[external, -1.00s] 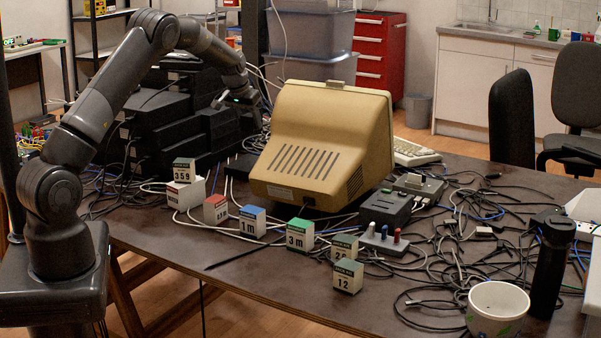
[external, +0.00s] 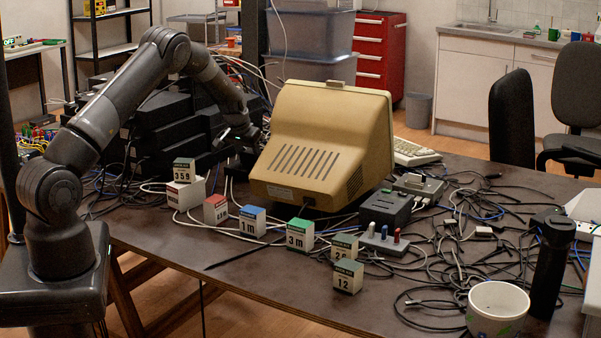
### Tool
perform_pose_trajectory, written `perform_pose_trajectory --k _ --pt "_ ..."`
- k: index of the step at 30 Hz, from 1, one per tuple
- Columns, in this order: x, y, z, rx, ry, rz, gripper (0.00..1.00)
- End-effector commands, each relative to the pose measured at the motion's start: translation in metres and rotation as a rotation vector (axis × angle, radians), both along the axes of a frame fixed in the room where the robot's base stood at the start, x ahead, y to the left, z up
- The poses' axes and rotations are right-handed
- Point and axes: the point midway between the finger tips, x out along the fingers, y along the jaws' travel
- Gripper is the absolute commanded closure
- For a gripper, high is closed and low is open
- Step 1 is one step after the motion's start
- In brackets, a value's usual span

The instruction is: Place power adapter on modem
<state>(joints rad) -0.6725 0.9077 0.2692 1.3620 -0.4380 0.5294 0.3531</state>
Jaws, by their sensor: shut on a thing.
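My gripper (external: 241,147) is low behind the left side of the beige monitor, beside the stack of black boxes. It is shut on a small dark thing, most likely the power adapter, but fingers and thing merge into the dark background and its shape is unclear. I cannot tell for sure which device is the modem. Flat black devices (external: 165,108) are stacked left of my gripper. Whether the held thing touches anything below is hidden.
The beige monitor (external: 325,140) stands close on the right of my gripper. Labelled blocks (external: 252,221) line the front of the table (external: 200,262). Loose cables surround the stack and cover the right side. A white pot (external: 497,308) and a black bottle (external: 552,265) stand at front right.

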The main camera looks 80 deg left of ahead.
Motion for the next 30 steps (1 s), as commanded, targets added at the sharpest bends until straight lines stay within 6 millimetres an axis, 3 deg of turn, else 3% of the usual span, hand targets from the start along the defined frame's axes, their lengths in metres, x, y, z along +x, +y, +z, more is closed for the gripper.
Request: perform_pose_trajectory --k 6,7,14,23,30 --pt "0.0 0.0 -0.003 0.0 0.0 0.0 0.76" --pt "0.0 0.0 -0.002 0.0 0.0 0.0 0.47" --pt "0.0 0.0 -0.002 0.0 0.0 0.0 0.28" --pt "0.0 0.0 0.001 0.001 -0.001 0.0 0.28" --pt "-0.008 -0.008 0.03 0.001 -0.001 0.0 0.28"
